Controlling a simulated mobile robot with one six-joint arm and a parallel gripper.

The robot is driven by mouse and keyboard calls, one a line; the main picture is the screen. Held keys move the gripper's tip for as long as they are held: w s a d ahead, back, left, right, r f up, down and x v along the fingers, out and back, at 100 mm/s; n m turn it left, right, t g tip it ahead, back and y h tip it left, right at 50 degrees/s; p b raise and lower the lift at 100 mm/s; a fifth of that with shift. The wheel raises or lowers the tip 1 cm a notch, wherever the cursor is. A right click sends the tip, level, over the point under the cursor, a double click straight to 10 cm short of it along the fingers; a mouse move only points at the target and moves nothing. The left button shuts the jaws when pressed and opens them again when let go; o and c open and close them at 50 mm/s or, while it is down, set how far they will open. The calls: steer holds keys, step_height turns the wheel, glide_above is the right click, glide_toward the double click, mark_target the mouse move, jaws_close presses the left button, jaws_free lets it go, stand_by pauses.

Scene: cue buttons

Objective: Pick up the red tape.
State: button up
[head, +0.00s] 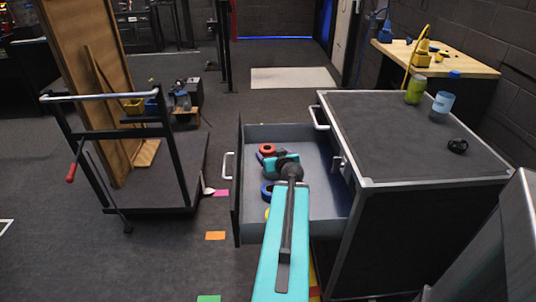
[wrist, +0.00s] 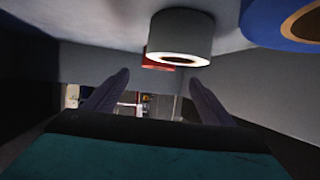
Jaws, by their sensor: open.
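The red tape (head: 266,149) is a red ring inside the open drawer, near its far left corner, in the head view. In the wrist view the red tape (wrist: 158,58) shows only in part, behind a grey-white tape roll (wrist: 182,38). My gripper (head: 280,163) is in the drawer, just below and right of the red tape in the head view. In the wrist view its dark fingers (wrist: 158,80) are spread with nothing between them. A blue tape (head: 267,191) lies nearer in the drawer, partly behind my arm; it also shows in the wrist view (wrist: 285,20).
The grey drawer (head: 325,200) has side walls around my gripper, and its right part is bare. The cabinet top (head: 400,135) carries a green can (head: 416,90), a blue cup (head: 441,106) and a black roll (head: 457,146). A cart (head: 180,185) stands left.

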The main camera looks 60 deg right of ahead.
mark_target(266, 147)
steer(key=shift+w+d+f, duration=0.1)
steer(key=shift+w+d, duration=0.05)
steer(key=shift+w, duration=0.1)
steer(key=shift+p+x, duration=0.55)
steer(key=shift+x, duration=1.95)
steer(key=shift+p+x, duration=0.7)
steer(key=shift+x, duration=1.9)
steer(key=shift+s+d, duration=0.1)
steer(key=c, duration=1.2)
steer(key=shift+o, duration=0.2)
